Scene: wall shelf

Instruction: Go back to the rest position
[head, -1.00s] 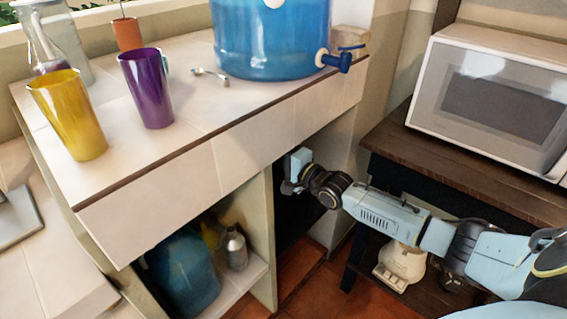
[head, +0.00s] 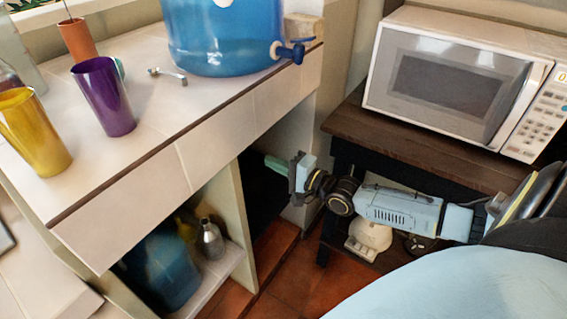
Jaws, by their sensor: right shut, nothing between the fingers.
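My right gripper (head: 278,166) is at the end of my pale blue right arm (head: 400,208), which reaches in from the right. It is shut and empty, in front of the dark opening below the tiled counter (head: 150,185). It looks apart from the counter's front edge, though the exact gap cannot be told. My left gripper is not in view.
A yellow cup (head: 35,135), a purple cup (head: 105,98) and a blue water jug (head: 225,40) with a tap stand on the counter. A microwave (head: 455,80) sits on a dark wooden table (head: 365,135) at right. Bottles (head: 210,240) stand on the shelf below.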

